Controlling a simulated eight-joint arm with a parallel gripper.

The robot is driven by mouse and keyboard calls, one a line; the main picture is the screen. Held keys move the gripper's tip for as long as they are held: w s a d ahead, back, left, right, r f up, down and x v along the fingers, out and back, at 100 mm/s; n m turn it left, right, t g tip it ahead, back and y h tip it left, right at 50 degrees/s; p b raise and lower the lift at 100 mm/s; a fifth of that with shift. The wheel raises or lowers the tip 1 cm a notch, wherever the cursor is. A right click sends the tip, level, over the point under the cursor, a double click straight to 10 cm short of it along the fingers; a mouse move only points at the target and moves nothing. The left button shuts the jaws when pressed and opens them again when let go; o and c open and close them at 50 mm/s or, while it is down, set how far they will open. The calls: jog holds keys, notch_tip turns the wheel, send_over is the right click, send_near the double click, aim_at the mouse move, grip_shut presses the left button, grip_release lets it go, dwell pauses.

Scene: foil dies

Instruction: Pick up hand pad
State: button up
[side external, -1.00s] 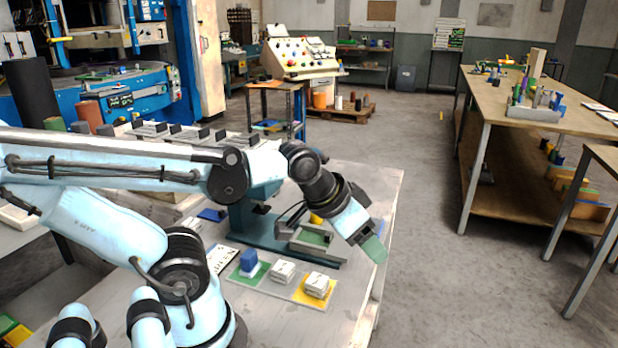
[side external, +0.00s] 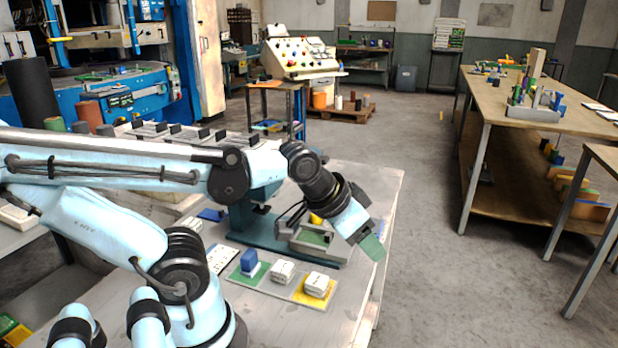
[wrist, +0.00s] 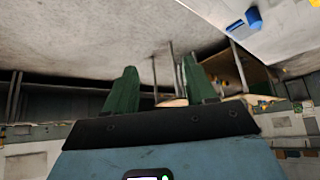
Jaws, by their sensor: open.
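I cannot say for certain which item is the hand pad. A blue block on a white base (side external: 249,260) stands upright on the green section of a mat at the table's front and may be it. A flatter blue piece (side external: 211,214) lies farther back, left of the teal press. My gripper (side external: 373,247) has green fingers and hangs over the table's right edge, well right of both blue items, empty. In the wrist view the two fingers (wrist: 162,85) are spread with nothing between them. A blue object (wrist: 254,19) shows at the upper right there.
Two white stacks (side external: 283,271) (side external: 317,285) sit beside the blue block on the mat. The teal press with a grey tray (side external: 308,241) stands just left of my gripper. Floor is clear to the right, before a wooden bench (side external: 555,118).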

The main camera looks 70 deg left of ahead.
jog(key=shift+a, duration=0.1)
jog(key=n+g, duration=0.7)
jog(key=n, duration=0.2)
send_over(248, 253)
jog(key=shift+f, duration=5.85)
jog(key=shift+c, duration=0.3)
grip_shut()
